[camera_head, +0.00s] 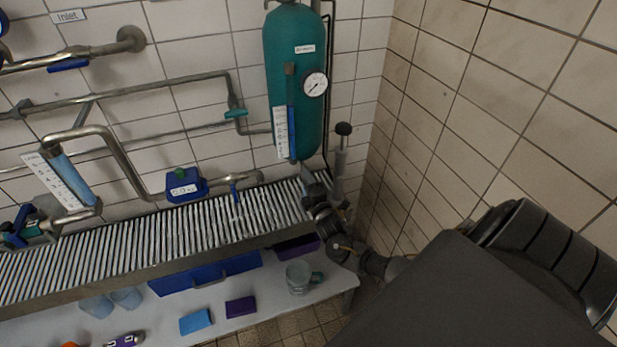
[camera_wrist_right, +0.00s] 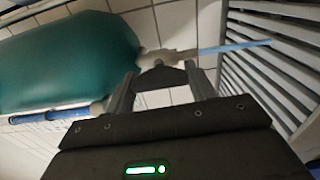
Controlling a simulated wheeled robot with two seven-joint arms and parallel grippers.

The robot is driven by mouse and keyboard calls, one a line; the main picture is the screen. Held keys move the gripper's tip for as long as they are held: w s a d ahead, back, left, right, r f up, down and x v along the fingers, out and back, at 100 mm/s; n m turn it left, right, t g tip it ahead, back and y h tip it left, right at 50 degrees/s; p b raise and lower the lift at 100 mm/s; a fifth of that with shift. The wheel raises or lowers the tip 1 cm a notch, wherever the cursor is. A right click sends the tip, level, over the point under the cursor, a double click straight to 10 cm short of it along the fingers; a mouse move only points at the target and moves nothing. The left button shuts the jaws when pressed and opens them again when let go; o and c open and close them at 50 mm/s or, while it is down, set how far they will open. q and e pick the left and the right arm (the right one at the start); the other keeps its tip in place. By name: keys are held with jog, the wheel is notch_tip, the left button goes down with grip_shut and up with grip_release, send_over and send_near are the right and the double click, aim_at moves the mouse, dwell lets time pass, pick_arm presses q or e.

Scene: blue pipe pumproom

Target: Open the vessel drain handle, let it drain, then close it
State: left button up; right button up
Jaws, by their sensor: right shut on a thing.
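The teal vessel (camera_head: 293,75) hangs on the tiled wall with a round gauge (camera_head: 315,84) and a sight tube (camera_head: 292,130) showing blue. In the right wrist view the vessel (camera_wrist_right: 70,60) lies sideways, with a pale drain fitting (camera_wrist_right: 160,57) at its end. A thin light-blue stream (camera_wrist_right: 235,47) runs from that fitting toward the slatted grate. My right gripper (camera_head: 312,186) is just below the vessel; its fingers (camera_wrist_right: 161,90) are shut on the drain handle (camera_wrist_right: 163,76), which is mostly hidden between them. My left gripper is not in view.
The slatted grate (camera_head: 150,242) runs along the wall under the pipes. A shelf below holds a blue bin (camera_head: 205,273), a glass mug (camera_head: 299,277) and sponges (camera_head: 240,306). The tiled side wall (camera_head: 480,110) is close on the right. A grey post with a black knob (camera_head: 343,129) stands beside the vessel.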

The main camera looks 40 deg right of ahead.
jog(key=o, duration=1)
jog(key=b+v, duration=0.1)
jog(key=v, duration=0.9)
jog(key=shift+s+a, duration=0.2)
jog(key=shift+s, duration=0.15)
